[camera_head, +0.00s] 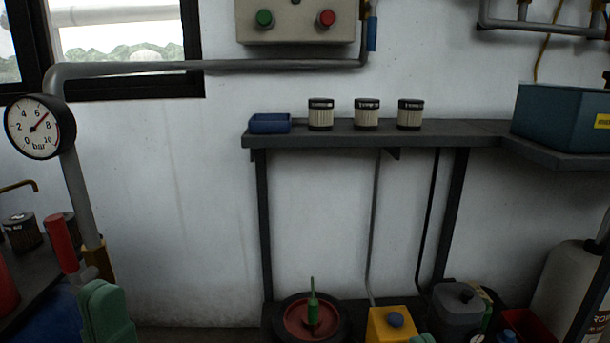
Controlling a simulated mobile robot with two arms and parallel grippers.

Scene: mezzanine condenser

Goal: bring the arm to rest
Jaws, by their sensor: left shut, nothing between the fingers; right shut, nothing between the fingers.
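A round pressure gauge (40,127) marked in bar is on the grey pipe (70,180) at the left. A red lever (61,243) sits beside a brass fitting (96,262) lower on that pipe.
A wall shelf (440,138) holds a blue tray (269,124), three filter cartridges (367,114) and a teal bin (562,118). A control box (297,20) hangs above. Below are a red dish (297,325), a yellow container (390,326) and a grey canister (457,310).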

